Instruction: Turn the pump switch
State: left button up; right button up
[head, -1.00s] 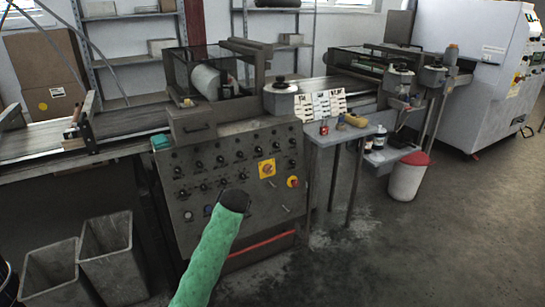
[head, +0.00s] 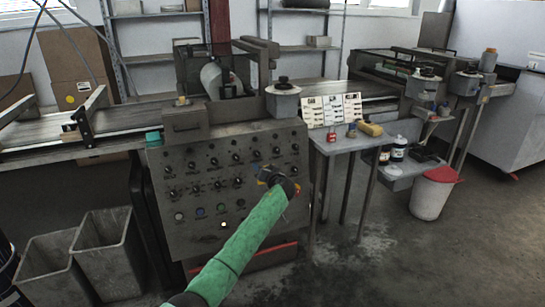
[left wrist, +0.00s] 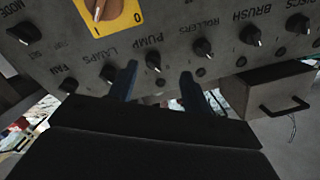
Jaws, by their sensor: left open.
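The grey control panel (head: 215,225) carries rows of small black knobs in the head view. My left gripper (head: 288,182) is at the panel's right side and hides part of it, including most of the yellow switch plate. In the left wrist view, the pump switch (left wrist: 153,60) is a black knob with a pale pointer, under the label PUMP. My left gripper (left wrist: 160,72) is open there, its two fingers on either side of the pump switch and just below it. I cannot tell whether they touch the panel. My right gripper is not in view.
Knobs for lamps (left wrist: 108,73) and rollers (left wrist: 203,47) flank the pump switch closely. The yellow plate with its rotary switch (left wrist: 98,10) is above. A drawer handle (left wrist: 285,108) is at the right. In the head view, a small table (head: 350,142) stands right of the panel.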

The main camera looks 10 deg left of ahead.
aim_at(258, 156)
pick_arm(q)
jog(key=w+a+n, duration=0.1)
jog(key=w, duration=0.1)
jog(key=w+a+n+t, duration=0.1)
jog(key=w, duration=0.1)
jog(key=w+r+n, duration=0.1)
jog(key=w, duration=0.1)
jog(key=shift+w+a+p, duration=0.15)
jog(key=shift+a+p, duration=0.2)
jog(key=shift+a, duration=0.05)
jog(key=shift+w+a, duration=0.45)
jog(key=shift+w, duration=0.15)
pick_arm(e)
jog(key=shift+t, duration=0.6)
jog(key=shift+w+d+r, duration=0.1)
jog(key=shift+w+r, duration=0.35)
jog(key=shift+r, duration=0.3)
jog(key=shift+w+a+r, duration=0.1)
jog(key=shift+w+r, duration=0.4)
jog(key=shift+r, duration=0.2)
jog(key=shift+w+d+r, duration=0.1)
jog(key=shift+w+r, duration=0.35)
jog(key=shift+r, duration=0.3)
pick_arm(q)
jog(key=c, duration=1)
